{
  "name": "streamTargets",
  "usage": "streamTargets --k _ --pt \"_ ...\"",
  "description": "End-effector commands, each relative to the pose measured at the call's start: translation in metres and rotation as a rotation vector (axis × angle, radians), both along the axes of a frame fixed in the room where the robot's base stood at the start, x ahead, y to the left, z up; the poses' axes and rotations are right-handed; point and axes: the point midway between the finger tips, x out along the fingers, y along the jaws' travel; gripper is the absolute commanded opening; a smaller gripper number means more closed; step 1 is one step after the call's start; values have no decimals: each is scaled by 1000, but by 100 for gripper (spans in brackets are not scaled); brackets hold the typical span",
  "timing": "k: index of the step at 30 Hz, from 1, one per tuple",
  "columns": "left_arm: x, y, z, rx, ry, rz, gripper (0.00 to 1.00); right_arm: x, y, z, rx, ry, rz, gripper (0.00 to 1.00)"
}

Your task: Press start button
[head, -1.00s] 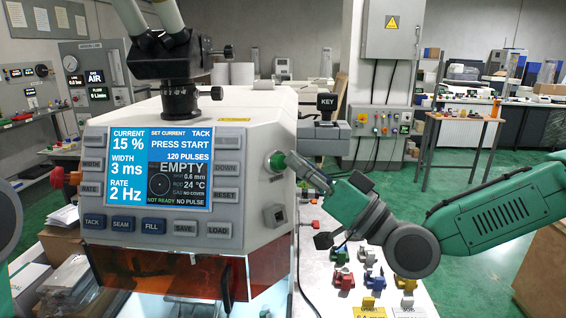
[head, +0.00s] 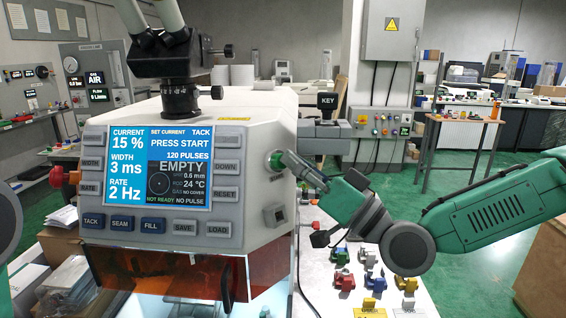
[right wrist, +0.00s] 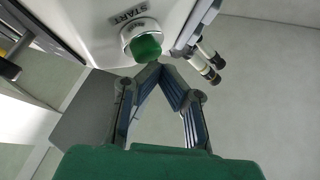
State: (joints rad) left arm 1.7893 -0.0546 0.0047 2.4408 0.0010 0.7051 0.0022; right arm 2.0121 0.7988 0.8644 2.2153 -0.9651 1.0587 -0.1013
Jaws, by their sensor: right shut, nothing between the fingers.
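The start button (head: 275,160) is a round green button in a pale ring on the right side of the white machine (head: 262,115). In the right wrist view the green button (right wrist: 146,46) sits below a START label (right wrist: 128,20). My right gripper (head: 287,157) is shut and empty, its tips right at the button. In the right wrist view its closed tips (right wrist: 152,67) are just below the green cap; whether they touch it I cannot tell. The screen (head: 158,166) reads PRESS START, EMPTY, NOT READY and NO PULSE. My left gripper is out of view.
A microscope (head: 178,60) stands on top of the machine. A KEY switch box (head: 327,102) is behind it at the right. Small coloured parts (head: 344,280) lie on the white bench below my right arm. An amber window (head: 170,272) is below the panel.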

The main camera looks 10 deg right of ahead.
Motion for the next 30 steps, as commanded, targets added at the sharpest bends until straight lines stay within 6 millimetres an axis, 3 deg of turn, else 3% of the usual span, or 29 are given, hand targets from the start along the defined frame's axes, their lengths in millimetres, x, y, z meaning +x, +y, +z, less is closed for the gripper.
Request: streamTargets --k 30 --pt "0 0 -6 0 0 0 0 7 4 -3 -1 1 0 0"
